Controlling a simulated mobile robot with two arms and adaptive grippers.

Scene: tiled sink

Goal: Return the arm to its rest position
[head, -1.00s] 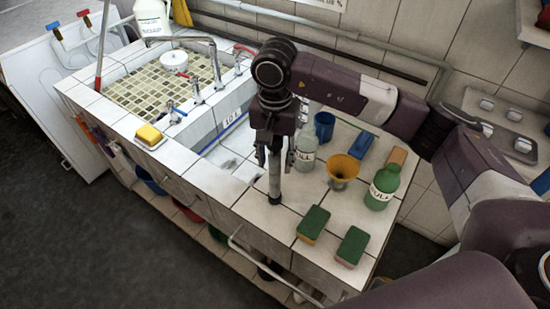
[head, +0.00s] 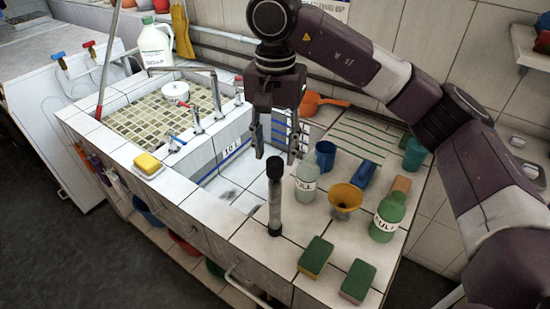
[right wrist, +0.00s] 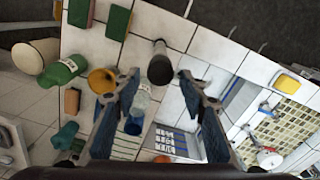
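My right gripper (head: 275,154) is open and empty. It hangs in the air above the sink and counter, fingers pointing down, with its arm coming in from the right. In the right wrist view its two fingers (right wrist: 158,78) are spread apart. A grey tube with a black top (head: 274,205) stands upright on the tiled counter (head: 262,245), below the gripper and apart from it. The tube also shows in the right wrist view (right wrist: 160,66), beyond the fingertips. My left gripper is not in view.
Near the tube stand a clear bottle (head: 306,183), a yellow funnel (head: 345,199), a green bottle (head: 388,217), a blue cup (head: 325,155) and two sponges (head: 316,255), (head: 357,281). A tap (head: 215,95) rises behind the sink at left. The wall is close behind.

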